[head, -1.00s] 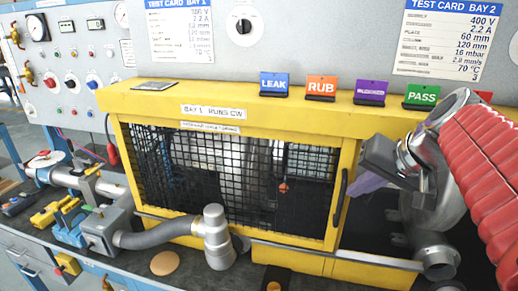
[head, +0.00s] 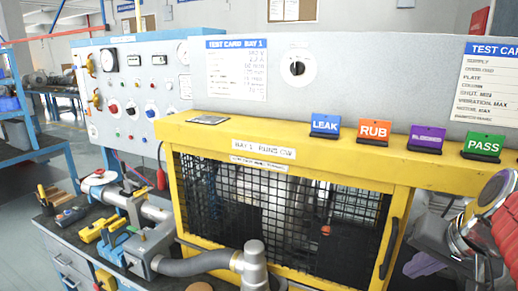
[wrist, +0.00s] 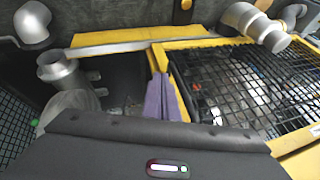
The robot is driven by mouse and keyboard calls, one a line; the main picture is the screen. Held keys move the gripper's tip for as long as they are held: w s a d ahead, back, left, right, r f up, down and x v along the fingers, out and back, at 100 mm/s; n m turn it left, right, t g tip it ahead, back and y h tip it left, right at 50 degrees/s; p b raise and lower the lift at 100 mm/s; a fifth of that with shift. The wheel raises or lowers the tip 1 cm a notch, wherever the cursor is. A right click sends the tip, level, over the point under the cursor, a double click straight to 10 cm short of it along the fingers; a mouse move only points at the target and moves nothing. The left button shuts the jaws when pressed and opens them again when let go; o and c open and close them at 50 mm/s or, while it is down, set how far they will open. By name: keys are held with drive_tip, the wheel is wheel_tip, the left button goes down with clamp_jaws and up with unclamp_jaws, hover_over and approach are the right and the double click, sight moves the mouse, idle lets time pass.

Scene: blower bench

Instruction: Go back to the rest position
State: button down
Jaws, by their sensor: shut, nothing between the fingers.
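My gripper (head: 420,267) is at the lower right of the head view, beside the right end of the yellow guard frame (head: 394,210). Its dark body and purple fingers are only partly visible there, with my arm cut off by the picture edge. In the wrist view, the purple fingers of my gripper (wrist: 163,84) lie together past the dark body, with nothing seen between them. They overlap the yellow guard post in that view; I cannot tell the gap.
A mesh guard (head: 290,205) covers bay 1. LEAK (head: 325,124), RUB (head: 374,131), purple and PASS (head: 484,146) tags stand on the yellow ledge. A grey elbow pipe (head: 252,265) stands in front. A blue shelf (head: 30,130) is at the far left.

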drive_tip(key=s+a+f+n, duration=0.3)
drive_tip(key=s+a+f, duration=0.1)
drive_tip(key=a, duration=0.3)
drive_tip(key=s+a+f+n, duration=0.3)
drive_tip(key=s+a+f, duration=0.1)
drive_tip(key=a, duration=0.4)
drive_tip(key=shift+a+n, duration=0.15)
drive_tip(key=shift+n, duration=0.25)
drive_tip(key=c, duration=2.5)
unclamp_jaws()
